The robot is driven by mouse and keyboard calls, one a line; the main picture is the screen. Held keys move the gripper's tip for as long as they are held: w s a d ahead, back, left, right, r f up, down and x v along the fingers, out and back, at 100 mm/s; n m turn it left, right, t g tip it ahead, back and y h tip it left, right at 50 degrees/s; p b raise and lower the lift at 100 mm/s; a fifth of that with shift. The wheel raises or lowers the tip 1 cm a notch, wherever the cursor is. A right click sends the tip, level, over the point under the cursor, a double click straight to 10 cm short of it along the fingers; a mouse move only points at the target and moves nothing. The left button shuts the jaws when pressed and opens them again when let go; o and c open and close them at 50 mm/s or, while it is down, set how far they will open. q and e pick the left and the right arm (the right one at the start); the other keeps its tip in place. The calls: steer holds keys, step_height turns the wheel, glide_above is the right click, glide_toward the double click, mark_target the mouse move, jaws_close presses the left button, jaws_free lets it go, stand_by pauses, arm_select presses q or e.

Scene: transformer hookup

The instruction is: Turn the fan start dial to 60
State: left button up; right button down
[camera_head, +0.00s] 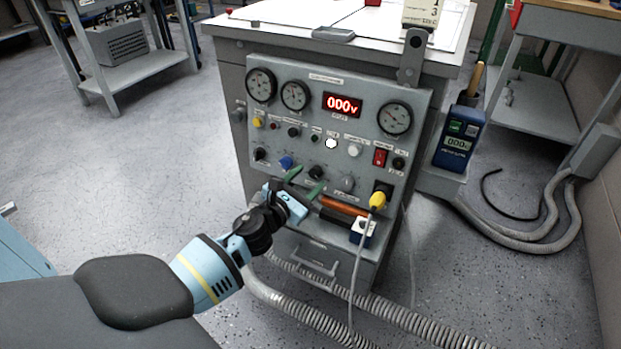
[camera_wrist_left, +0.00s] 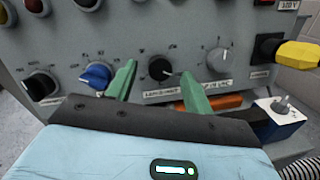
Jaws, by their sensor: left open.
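A grey control panel (camera_head: 330,118) on the cabinet front carries a lower row of dials. A black dial (camera_head: 316,172) with a white pointer line sits in that row, and it also shows in the left wrist view (camera_wrist_left: 160,68). No readable label confirms which is the fan start dial. My left gripper (camera_head: 305,183) is open and empty, its green fingers pointing at the panel. In the left wrist view its fingers (camera_wrist_left: 160,88) appear on either side of the black dial; I cannot tell whether they touch it. My right gripper is not in view.
A blue dial (camera_wrist_left: 96,76) sits left of the black one and a grey dial (camera_wrist_left: 218,61) right. A yellow plug (camera_head: 377,201) with a cable, an orange handle (camera_head: 343,205) and a small white-blue box (camera_head: 362,233) lie right of the gripper. The red display (camera_head: 342,105) reads 000v.

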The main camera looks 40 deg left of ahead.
arm_select(q)
steer(key=shift+w+a, duration=0.1)
steer(key=shift+w, duration=0.7)
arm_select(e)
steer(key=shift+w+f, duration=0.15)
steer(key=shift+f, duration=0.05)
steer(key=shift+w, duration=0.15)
arm_select(q)
steer(key=c, duration=1)
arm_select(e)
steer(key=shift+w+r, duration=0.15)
